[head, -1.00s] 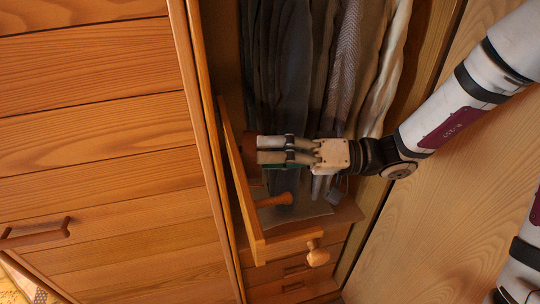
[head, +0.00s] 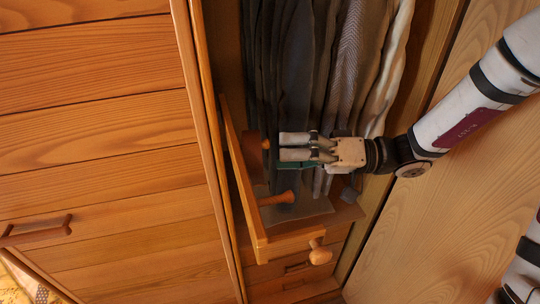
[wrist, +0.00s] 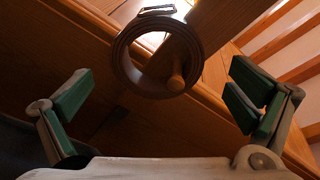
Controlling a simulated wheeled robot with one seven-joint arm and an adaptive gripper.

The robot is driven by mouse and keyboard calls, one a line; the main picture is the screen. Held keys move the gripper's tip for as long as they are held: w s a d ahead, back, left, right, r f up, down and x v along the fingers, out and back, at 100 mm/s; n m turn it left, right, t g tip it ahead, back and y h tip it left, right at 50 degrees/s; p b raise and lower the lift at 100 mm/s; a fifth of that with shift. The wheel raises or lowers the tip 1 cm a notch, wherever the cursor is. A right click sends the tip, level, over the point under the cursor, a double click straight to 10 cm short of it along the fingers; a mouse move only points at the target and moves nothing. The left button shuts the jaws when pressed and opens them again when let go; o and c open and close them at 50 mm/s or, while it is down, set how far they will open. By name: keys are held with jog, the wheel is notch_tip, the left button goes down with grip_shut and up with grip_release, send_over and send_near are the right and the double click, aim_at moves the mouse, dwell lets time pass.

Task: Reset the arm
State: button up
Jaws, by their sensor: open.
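My gripper (head: 282,147) is open and empty in front of the hanging clothes. It also shows in the wrist view (wrist: 160,100), with its green-padded fingers spread wide. A brown rolled belt (wrist: 122,60) with a metal buckle hangs around a wooden peg (wrist: 176,84) ahead of the fingers. In the head view the belt (head: 251,148) is a dark brown shape on the open door's inner side, left of the fingertips. A gap separates it from them.
Dark and light clothes (head: 345,70) hang behind my gripper. Small drawers (head: 298,266) lie below. A wood panel (head: 460,190) is at right.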

jog(key=d, duration=0.9)
jog(key=s+f+m+g+h, duration=0.1)
jog(key=s+m+g+h, duration=0.1)
jog(key=s+h, duration=0.9)
jog(key=s+d+r+m+t+h, duration=0.4)
jog(key=d+r+m+t+h, duration=0.1)
jog(key=d+r+t+h, duration=0.1)
jog(key=shift+d+t+h, duration=0.5)
jog(key=shift+d+t, duration=0.2)
jog(key=shift+d, duration=0.4)
